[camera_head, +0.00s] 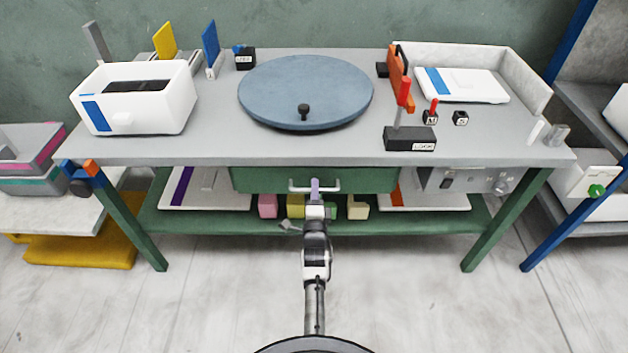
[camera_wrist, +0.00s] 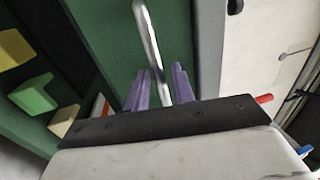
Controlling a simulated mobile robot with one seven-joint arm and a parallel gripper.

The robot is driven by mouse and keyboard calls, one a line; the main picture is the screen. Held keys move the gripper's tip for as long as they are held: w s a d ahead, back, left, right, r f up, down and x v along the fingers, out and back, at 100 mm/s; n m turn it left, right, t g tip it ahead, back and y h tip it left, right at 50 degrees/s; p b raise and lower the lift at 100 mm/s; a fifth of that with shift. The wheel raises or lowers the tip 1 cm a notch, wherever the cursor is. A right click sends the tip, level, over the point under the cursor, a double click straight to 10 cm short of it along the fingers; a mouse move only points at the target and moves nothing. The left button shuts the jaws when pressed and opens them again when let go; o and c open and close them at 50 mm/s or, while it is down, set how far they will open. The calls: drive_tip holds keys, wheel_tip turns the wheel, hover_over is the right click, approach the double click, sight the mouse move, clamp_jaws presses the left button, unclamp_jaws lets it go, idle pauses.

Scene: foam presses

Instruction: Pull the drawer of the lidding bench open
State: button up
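The lidding bench has a grey top (camera_head: 215,145) and green legs. Its green drawer front (camera_head: 262,180) sits under the middle of the top and looks closed. A silver bar handle (camera_head: 328,186) is on that front; in the wrist view the handle (camera_wrist: 150,40) runs down between my fingers. My gripper (camera_head: 315,184) is at the handle, with purple fingers. In the wrist view my gripper (camera_wrist: 160,85) is open, one finger on each side of the bar. A gap shows on the left finger's side; contact on the right is unclear.
A round blue turntable (camera_head: 300,85), a white bin (camera_head: 150,115) and a white tray (camera_head: 465,85) stand on the top. A lower green shelf (camera_head: 410,222) holds coloured blocks (camera_head: 295,206) and trays. The floor in front is clear.

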drive_tip(key=shift+w, duration=0.2)
drive_tip(key=shift+r, duration=0.1)
drive_tip(key=shift+c, duration=0.4)
clamp_jaws()
